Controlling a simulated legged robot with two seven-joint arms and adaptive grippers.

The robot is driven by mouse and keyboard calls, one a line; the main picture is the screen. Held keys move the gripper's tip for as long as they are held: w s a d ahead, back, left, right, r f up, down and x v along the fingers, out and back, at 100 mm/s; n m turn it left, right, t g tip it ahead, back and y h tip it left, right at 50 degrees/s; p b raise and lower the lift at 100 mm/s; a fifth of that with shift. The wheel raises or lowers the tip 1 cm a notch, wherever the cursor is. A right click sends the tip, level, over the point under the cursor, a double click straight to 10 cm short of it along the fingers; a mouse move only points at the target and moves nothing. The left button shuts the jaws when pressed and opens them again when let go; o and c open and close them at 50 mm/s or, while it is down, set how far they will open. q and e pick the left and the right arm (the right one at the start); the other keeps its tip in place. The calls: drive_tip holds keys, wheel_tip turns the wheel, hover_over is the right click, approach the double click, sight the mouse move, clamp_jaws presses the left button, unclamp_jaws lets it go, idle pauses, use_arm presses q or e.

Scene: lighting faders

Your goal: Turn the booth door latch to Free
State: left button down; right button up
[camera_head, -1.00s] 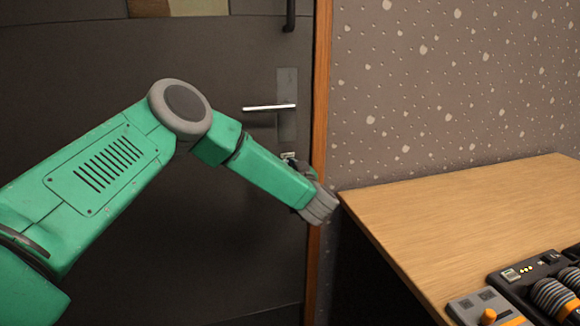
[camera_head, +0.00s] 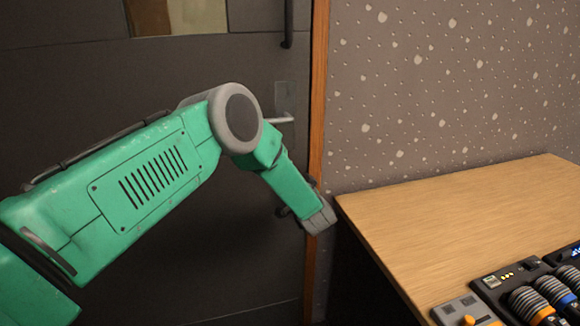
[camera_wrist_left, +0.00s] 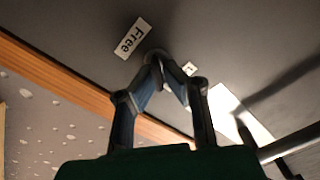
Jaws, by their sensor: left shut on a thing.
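The booth door (camera_head: 150,75) is dark grey and looks shut in its wooden frame. In the left wrist view my left gripper (camera_wrist_left: 161,68) has its two fingers drawn together on the small dark door latch (camera_wrist_left: 154,55). The latch is mostly covered by the fingertips, so its exact angle is hard to tell. A white "Free" label (camera_wrist_left: 132,38) is on the door just beyond and left of the fingertips. A second white label (camera_wrist_left: 189,69), mostly hidden by a finger, is to the right. In the head view my left arm hides the latch and labels.
A lever handle (camera_head: 280,120) on a plate sits above the latch area, partly behind my arm. The wooden door frame (camera_head: 318,100) runs beside it. A wooden desk (camera_head: 460,215) with fader equipment (camera_head: 515,290) stands at right.

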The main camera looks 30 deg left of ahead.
use_arm(q)
drive_tip(key=m, duration=0.3)
drive_tip(key=f+m, duration=0.1)
drive_tip(key=m, duration=0.6)
drive_tip(key=shift+w+d+f+m+p, duration=0.2)
drive_tip(key=shift+d+m+p, duration=0.1)
drive_tip(key=shift+p, duration=0.1)
drive_tip(key=shift+m, duration=0.3)
drive_tip(key=c, duration=1.9)
unclamp_jaws()
drive_tip(key=shift+o, duration=0.9)
drive_tip(key=shift+a, duration=0.1)
drive_tip(key=shift+w, duration=0.1)
